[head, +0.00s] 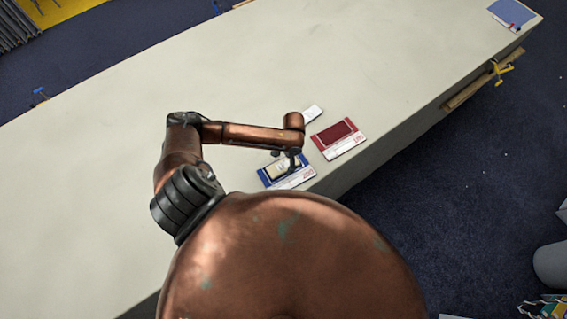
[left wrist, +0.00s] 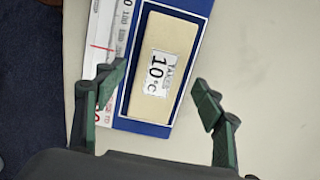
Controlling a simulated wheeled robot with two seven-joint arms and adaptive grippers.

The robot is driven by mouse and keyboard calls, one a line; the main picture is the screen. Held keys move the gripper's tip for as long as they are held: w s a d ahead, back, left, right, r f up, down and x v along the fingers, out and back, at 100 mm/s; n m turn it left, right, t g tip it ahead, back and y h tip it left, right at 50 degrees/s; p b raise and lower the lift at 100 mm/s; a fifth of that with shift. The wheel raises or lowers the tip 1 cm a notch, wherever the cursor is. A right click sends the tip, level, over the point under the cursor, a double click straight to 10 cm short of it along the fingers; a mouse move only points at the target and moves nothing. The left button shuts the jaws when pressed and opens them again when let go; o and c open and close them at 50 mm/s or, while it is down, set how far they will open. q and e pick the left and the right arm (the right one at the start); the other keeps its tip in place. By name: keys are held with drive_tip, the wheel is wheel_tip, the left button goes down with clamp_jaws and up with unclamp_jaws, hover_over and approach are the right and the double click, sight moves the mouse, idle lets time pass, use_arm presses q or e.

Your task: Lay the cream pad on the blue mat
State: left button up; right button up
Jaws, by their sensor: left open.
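The cream pad (left wrist: 166,58), with a white label reading 10°C, lies flat inside the outline on the blue mat (left wrist: 185,6) in the left wrist view. The mat has a white printed strip with numbers along one side. In the head view the mat (head: 267,181) is near the table's front edge, with the pad (head: 279,172) on it, partly hidden by my left gripper (head: 291,160). The left gripper is open; in the left wrist view its fingers (left wrist: 160,80) stand apart on either side of the pad, apparently not touching it. My right gripper is not in view.
A red mat (head: 338,138) lies just right of the blue mat. A small white object (head: 314,113) lies behind them, partly hidden by my arm. A blue item (head: 512,13) lies at the table's far right corner. The pale table (head: 110,160) is clear on the left.

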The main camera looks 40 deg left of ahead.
use_arm(q)
wheel_tip(320, 180, up, 10)
drive_tip(key=w, duration=0.1)
drive_tip(key=shift+w+d+r, duration=0.2)
drive_tip(key=shift+d+r, duration=0.05)
drive_tip(key=shift+c, duration=0.7)
